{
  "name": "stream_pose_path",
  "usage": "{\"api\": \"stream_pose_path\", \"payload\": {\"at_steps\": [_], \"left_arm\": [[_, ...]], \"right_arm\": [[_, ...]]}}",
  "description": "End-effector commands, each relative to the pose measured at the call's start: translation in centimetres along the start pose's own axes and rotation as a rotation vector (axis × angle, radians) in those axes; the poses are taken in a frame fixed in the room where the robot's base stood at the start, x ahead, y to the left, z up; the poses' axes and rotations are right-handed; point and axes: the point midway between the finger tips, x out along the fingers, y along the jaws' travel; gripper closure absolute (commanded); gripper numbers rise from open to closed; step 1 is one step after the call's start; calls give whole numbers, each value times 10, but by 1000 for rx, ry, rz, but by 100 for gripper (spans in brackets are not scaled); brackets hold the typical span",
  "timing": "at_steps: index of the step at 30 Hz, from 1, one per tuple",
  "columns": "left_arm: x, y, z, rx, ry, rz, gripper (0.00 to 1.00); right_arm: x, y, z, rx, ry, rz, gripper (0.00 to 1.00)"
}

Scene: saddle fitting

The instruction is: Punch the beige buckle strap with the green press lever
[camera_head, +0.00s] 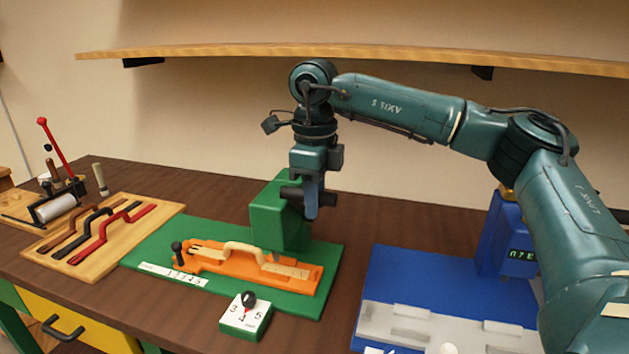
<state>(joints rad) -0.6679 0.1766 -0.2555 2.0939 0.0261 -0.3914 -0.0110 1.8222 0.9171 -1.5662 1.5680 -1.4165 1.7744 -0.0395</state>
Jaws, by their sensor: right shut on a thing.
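The green press (275,217) stands on a green base at the centre of the table. The beige buckle strap (245,249) lies in an orange holder (222,269) in front of the press, with a raised bend at its middle. My right gripper (312,212) points down beside the top of the press. It is shut on the dark lever (292,191) of the press; the fingers partly hide it. The punch tip is too small to make out clearly. My left gripper is not in view.
A white-faced dial box (245,315) stands in front of the green base. A wooden board (95,235) with dark and red straps lies at left, near a red-handled tool (55,140). A blue station (510,235) with a display stands at right. A shelf (380,54) runs above.

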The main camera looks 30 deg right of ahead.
Motion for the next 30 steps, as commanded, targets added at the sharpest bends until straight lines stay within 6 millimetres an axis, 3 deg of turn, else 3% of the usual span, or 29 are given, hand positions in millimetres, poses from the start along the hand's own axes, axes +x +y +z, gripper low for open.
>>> {"api": "stream_pose_path", "payload": {"at_steps": [30], "left_arm": [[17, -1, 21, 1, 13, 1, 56]], "right_arm": [[35, 27, 0, -4, 1, 3, 91]]}}
